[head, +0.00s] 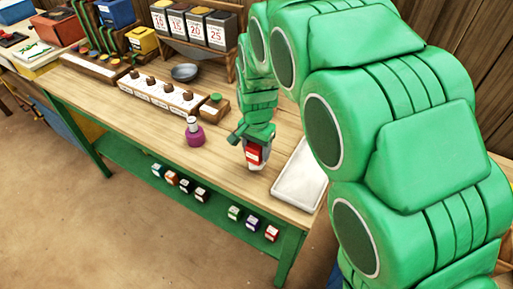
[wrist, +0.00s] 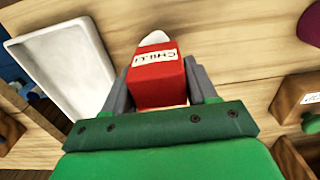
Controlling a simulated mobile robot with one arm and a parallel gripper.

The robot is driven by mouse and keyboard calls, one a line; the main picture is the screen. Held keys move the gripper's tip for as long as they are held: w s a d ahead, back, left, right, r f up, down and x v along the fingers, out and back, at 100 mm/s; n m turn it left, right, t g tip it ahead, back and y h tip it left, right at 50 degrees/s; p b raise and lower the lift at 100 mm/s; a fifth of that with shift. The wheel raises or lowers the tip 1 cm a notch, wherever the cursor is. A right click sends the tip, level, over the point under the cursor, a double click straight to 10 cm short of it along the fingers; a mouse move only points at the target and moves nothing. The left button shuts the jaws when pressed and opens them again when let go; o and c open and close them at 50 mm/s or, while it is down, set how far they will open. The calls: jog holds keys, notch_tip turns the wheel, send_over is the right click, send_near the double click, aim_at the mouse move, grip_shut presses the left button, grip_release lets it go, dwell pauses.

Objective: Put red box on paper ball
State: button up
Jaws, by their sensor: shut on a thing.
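A red box (wrist: 157,81) with a white "CHILLI" label is held between the two fingers of my gripper (wrist: 158,88). In the head view the red box (head: 254,154) shows under my gripper (head: 256,146), low over the table. A white rounded piece (wrist: 155,38), likely the paper ball, peeks out past the far end of the red box in the wrist view. Most of it is hidden by the box, and I cannot tell whether the two touch.
A white tray (head: 299,187) lies right of my gripper near the table's end. A purple weight-like object (head: 195,136) stands to the left. A dark bowl (head: 185,72) and a wooden row of knobs (head: 158,95) sit farther back. Several small boxes line the green shelf (head: 130,155) below.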

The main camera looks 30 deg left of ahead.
jog(key=o, duration=1.1)
jog(key=shift+r, duration=0.1)
notch_tip(320, 180, up, 12)
jog(key=shift+f, duration=0.2)
jog(key=shift+r, duration=0.25)
